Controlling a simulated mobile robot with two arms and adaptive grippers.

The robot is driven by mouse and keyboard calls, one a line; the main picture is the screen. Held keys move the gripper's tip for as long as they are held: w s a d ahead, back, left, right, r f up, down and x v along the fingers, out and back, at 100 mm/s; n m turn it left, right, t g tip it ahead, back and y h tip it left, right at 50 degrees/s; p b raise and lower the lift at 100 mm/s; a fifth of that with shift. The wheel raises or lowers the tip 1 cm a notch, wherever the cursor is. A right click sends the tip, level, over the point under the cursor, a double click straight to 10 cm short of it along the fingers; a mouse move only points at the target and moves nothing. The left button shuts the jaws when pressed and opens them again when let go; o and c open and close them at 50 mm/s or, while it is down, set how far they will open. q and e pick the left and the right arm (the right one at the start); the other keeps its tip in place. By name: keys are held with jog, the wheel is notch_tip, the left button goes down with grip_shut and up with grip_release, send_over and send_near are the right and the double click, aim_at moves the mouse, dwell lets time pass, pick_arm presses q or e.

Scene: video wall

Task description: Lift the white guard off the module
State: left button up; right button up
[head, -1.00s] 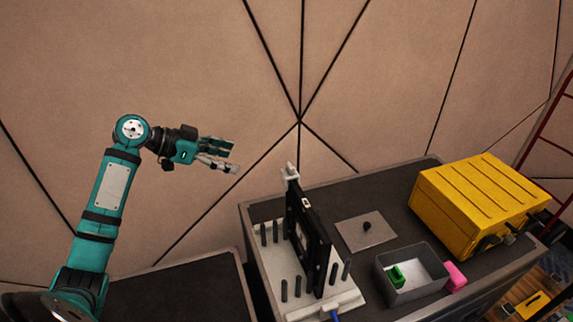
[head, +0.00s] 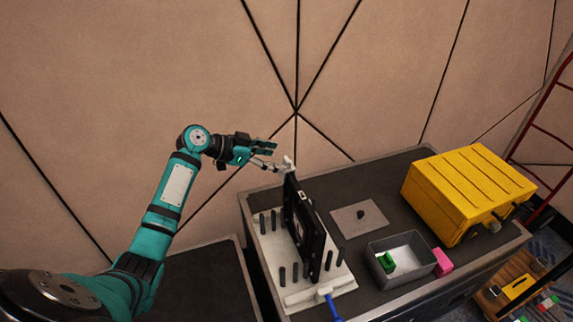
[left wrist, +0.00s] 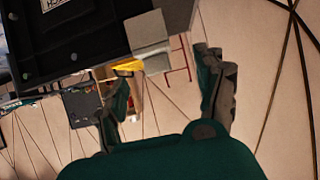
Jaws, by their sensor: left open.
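The black module (head: 307,230) stands upright on edge in a white pegged stand (head: 275,262). The white guard (head: 289,164) is a small pale piece at the module's far upper corner. In the left wrist view the module (left wrist: 75,30) fills the upper left, and the pale guard (left wrist: 148,38) sits at its corner. My left gripper (head: 274,157) is open and empty, just left of the guard, fingers pointing right. In the left wrist view its fingers (left wrist: 167,65) are spread, with the guard's lower end near the gap between them. Contact cannot be told. My right gripper is not in view.
Right of the stand are a grey plate with a dark knob (head: 361,216), a grey bin (head: 402,282) with a green block (head: 387,262), a pink block (head: 443,262) and a yellow case (head: 468,190). The wall is behind. A blue-handled tool (head: 331,305) lies at the stand's front.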

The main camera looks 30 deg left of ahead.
aim_at(285, 161)
pick_arm(q)
jog(key=p+x, duration=0.1)
jog(key=x, duration=0.2)
jog(key=shift+w+d+f, duration=0.1)
jog(key=shift+d, duration=0.2)
jog(key=c, duration=1.2)
